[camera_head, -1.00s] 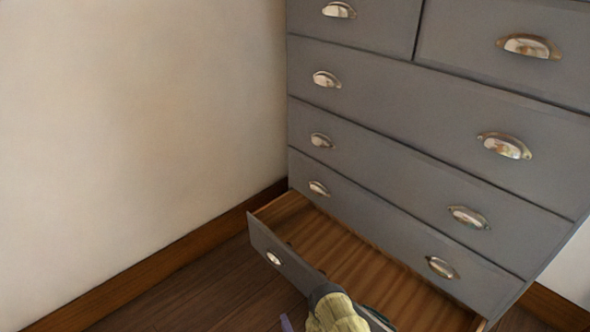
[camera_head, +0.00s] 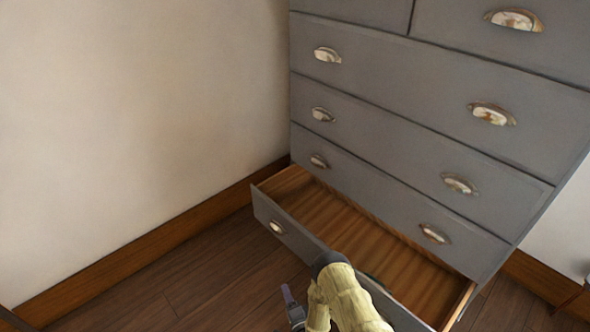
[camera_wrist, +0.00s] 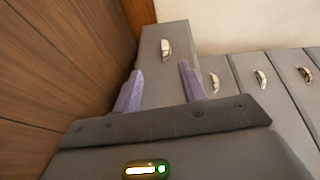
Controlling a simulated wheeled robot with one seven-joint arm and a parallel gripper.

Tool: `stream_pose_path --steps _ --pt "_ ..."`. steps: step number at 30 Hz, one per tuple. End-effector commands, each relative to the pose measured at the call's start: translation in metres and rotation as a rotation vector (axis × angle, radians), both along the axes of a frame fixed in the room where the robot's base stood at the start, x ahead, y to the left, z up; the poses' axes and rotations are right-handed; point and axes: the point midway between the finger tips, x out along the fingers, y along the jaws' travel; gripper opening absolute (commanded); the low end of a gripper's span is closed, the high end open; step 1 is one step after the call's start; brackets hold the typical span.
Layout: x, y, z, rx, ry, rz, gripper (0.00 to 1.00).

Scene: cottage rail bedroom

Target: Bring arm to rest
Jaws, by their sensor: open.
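My gripper (camera_wrist: 158,92) is open in the wrist view, with its two purple fingers apart and nothing between them. In the head view one purple finger of it shows at the lower middle, beside my arm, which hides part of the open drawer. The grey dresser (camera_head: 400,125) stands against the wall. Its bottom drawer (camera_head: 375,235) is pulled out, and its bare wooden inside shows, with a small dark green bit just behind my arm. In the wrist view a drawer front with a handle (camera_wrist: 167,50) lies beyond the fingers; I cannot tell whether they touch it.
The other drawers of the dresser are shut. A plain wall (camera_head: 140,110) with a wooden skirting board (camera_head: 150,235) is at the left. The wooden floor (camera_head: 200,285) in front of the drawer is clear. A dark object (camera_head: 578,298) shows at the right edge.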

Motion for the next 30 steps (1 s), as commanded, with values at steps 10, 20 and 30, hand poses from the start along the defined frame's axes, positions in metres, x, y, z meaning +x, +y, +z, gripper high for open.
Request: stream_pose_path --steps 10,20,30 --pt "0.049 0.002 0.036 -0.176 0.045 0.043 0.42" --pt "0.103 -0.008 0.108 -0.490 0.132 0.131 0.42" --pt "0.117 -0.047 0.193 -0.799 0.248 0.213 0.42"
